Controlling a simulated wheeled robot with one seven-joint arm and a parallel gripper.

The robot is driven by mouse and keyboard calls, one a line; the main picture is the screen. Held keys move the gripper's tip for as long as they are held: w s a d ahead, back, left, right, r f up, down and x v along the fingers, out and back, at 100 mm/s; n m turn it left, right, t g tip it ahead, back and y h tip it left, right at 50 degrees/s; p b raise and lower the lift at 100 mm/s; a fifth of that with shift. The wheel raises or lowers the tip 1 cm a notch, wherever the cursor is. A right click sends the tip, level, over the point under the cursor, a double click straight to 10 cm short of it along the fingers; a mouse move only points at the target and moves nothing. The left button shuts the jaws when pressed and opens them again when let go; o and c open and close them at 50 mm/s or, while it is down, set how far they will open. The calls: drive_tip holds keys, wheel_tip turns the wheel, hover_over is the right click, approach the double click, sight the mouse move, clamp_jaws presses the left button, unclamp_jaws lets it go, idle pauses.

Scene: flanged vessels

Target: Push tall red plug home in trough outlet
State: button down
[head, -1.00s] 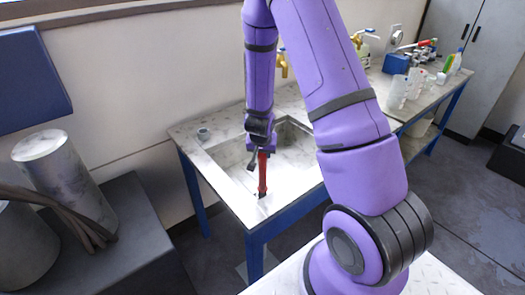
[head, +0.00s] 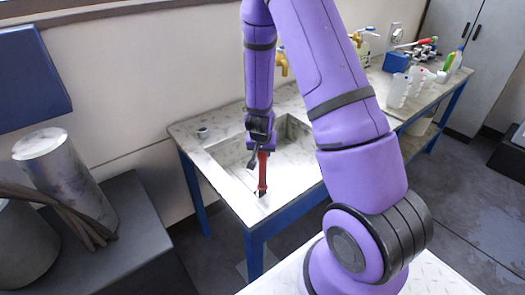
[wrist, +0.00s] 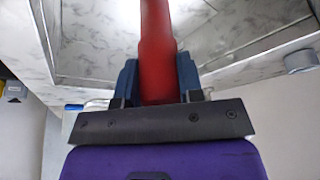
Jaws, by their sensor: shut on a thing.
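The tall red plug (head: 263,174) is held upright in my gripper (head: 257,150), its lower end pointing down over the trough. In the wrist view the red plug (wrist: 157,50) stands between the two dark blue fingers of my gripper (wrist: 159,80), which are shut on it. The trough (head: 232,155) is a pale marbled sink set in a blue-framed bench. A small dark spot shows at the plug's lower tip in the head view. I cannot tell whether the tip is in the outlet or just above it; the outlet itself is not clearly seen.
A brass tap (head: 281,62) is on the wall behind the trough. A small grey cup-like fitting (head: 203,133) sits on the bench's left corner. Clear beakers (head: 397,91) and a blue box (head: 397,62) stand on the counter at the right.

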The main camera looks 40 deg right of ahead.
sight(262, 158)
drive_tip(key=shift+f, duration=1.75)
drive_tip(key=c, duration=0.7)
unclamp_jaws()
drive_tip(key=shift+r, duration=0.15)
drive_tip(key=v, duration=1)
drive_tip(key=shift+a+r, duration=0.1)
drive_tip(key=shift+r, duration=0.15)
drive_tip(key=shift+r, duration=0.1)
